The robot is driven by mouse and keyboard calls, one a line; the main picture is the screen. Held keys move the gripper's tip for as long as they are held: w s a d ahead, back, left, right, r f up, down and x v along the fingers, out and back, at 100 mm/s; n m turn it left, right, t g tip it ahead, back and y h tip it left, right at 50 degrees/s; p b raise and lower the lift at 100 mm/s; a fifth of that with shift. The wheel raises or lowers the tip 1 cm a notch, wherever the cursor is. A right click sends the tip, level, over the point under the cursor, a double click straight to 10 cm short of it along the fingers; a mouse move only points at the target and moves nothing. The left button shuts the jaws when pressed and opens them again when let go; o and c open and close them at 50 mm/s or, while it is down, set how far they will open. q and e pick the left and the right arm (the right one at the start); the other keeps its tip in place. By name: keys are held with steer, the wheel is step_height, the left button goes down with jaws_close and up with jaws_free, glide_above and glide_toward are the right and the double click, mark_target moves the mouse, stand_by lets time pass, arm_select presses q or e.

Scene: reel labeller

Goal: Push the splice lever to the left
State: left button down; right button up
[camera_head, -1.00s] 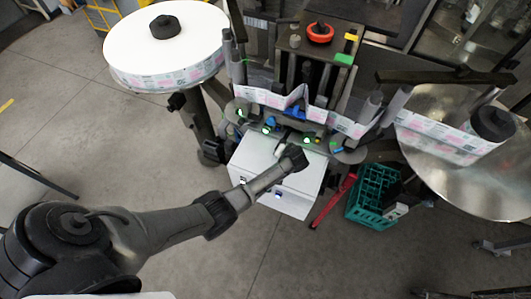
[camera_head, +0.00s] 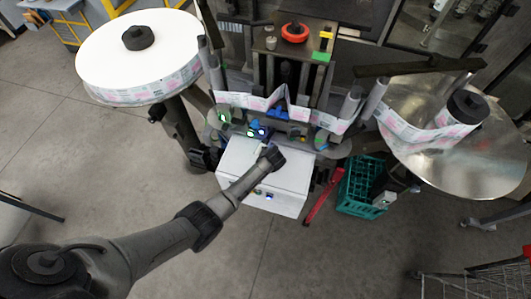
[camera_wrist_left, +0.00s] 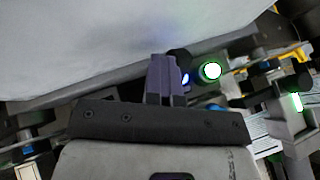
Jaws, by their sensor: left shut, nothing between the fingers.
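My left arm reaches in from the lower left in the head view, its wrist (camera_head: 272,160) over the white box at the front of the labeller (camera_head: 275,125). In the left wrist view my left gripper (camera_wrist_left: 165,60) is shut and empty. Its fingertips are close to a dark rounded knob (camera_wrist_left: 179,58), beside a blue light (camera_wrist_left: 186,79) and a green-lit round button (camera_wrist_left: 211,71). I cannot tell whether the knob is the splice lever or whether the fingers touch it. The lever cannot be singled out in the head view. My right gripper is not in view.
A large white label reel (camera_head: 137,55) stands left of the labeller, and a metal disc (camera_head: 440,150) with a smaller reel is at right. The label web (camera_head: 240,100) runs between them. A green crate (camera_head: 357,190) sits on the floor. Open floor lies at front left.

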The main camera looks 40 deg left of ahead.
arm_select(q)
steer(key=shift+s+a+f, duration=0.1)
steer(key=shift+a, duration=0.05)
steer(key=d, duration=0.4)
steer(key=shift+s+d+r, duration=0.2)
steer(key=shift+d, duration=0.1)
steer(key=v, duration=0.9)
steer(key=shift+s+r, duration=0.25)
steer(key=shift+s, duration=0.05)
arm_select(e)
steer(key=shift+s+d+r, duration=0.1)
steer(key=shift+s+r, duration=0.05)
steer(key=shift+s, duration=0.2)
